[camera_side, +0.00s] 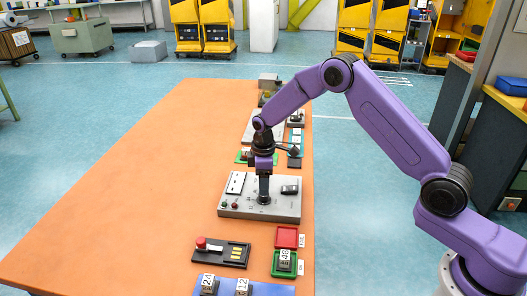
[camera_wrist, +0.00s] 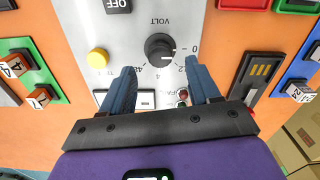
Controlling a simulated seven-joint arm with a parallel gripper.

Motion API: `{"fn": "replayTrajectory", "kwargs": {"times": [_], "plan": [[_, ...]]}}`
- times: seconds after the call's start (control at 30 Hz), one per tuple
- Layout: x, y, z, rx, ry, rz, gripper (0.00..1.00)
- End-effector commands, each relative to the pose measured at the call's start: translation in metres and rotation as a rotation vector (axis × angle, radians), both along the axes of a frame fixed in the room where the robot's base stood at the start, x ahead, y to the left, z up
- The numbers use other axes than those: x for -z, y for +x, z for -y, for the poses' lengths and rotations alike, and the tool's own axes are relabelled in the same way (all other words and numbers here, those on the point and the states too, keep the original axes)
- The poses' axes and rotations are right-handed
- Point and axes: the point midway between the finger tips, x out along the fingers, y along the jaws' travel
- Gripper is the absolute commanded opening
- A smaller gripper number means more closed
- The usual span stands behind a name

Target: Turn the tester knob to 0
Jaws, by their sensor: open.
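The tester is a grey box (camera_side: 232,211) on the orange table. In the wrist view its panel (camera_wrist: 205,30) bears a round black knob (camera_wrist: 158,46), a "VOLT" label and a scale with 0 at the right and 48 at the lower left. The knob's pointer seems to face right and slightly down, short of 0; its exact setting is hard to read. My gripper (camera_wrist: 160,68) is open, its blue fingers either side of the knob's near side and apart from it. In the side view my gripper (camera_side: 264,192) points down over the tester and hides the knob.
The tester also has a black OFF switch (camera_wrist: 117,5), a yellow button (camera_wrist: 97,58) and small lamps (camera_wrist: 183,96). The table's left is clear.

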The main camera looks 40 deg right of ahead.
Motion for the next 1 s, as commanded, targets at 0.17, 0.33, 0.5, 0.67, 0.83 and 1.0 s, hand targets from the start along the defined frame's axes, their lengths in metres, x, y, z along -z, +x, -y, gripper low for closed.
{"fn": "replayTrajectory", "kwargs": {"times": [0.17,0.33,0.5,0.67,0.83,1.0], "plan": [[-0.04,0.001,0.0,-0.001,0.001,0.006,0.61],[-0.076,0.001,0.0,-0.001,0.001,0.006,0.61],[-0.108,0.0,0.0,-0.001,0.001,0.004,0.61],[-0.127,0.0,0.0,-0.001,0.0,0.003,0.61],[-0.135,0.0,0.0,-0.001,0.0,0.0,0.61],[-0.136,0.0,0.0,-0.001,-0.001,-0.001,0.61]]}}
